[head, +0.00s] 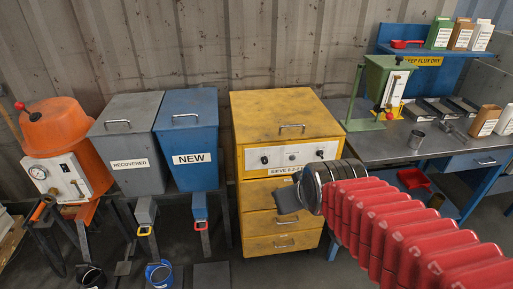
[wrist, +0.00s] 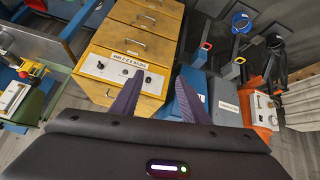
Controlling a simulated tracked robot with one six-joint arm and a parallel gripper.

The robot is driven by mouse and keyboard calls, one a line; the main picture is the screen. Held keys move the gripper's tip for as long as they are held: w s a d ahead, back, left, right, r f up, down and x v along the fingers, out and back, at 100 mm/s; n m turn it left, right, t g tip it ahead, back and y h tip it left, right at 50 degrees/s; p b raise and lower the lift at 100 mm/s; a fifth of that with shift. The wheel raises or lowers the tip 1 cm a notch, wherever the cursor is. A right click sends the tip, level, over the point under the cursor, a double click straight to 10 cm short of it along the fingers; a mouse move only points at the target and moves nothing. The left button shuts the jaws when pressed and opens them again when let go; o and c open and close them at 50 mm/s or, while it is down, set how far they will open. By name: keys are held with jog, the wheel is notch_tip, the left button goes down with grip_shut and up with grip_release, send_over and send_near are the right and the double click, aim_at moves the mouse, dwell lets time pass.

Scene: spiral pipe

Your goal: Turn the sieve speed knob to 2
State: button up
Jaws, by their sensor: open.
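The yellow sieve cabinet (head: 285,112) stands in the middle of the head view. Its white control panel (head: 306,152) has a dark knob (head: 264,160) on the left and another dark knob (head: 320,153) on the right, with small marks between. I cannot read the dial marks or tell which knob sets speed. The wrist view shows the panel (wrist: 115,69) rotated, with small dark knobs (wrist: 100,65). My gripper (wrist: 161,73) is open and empty, its two dark fingers apart from the panel. In the head view, my gripper (head: 287,200) is before the drawers, below the panel.
A blue NEW bin (head: 190,130), a grey RECOVERED bin (head: 130,140) and an orange machine (head: 57,130) stand to the left. A workbench (head: 365,140) with a green hopper (head: 378,75) stands right of the cabinet. Buckets (head: 160,274) sit on the floor at left.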

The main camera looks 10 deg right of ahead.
jog(key=s+r+m+g, duration=0.1)
jog(key=s+m+g, duration=0.1)
jog(key=s, duration=1)
jog(key=shift+r, duration=0.15)
jog(key=shift+c, duration=0.3)
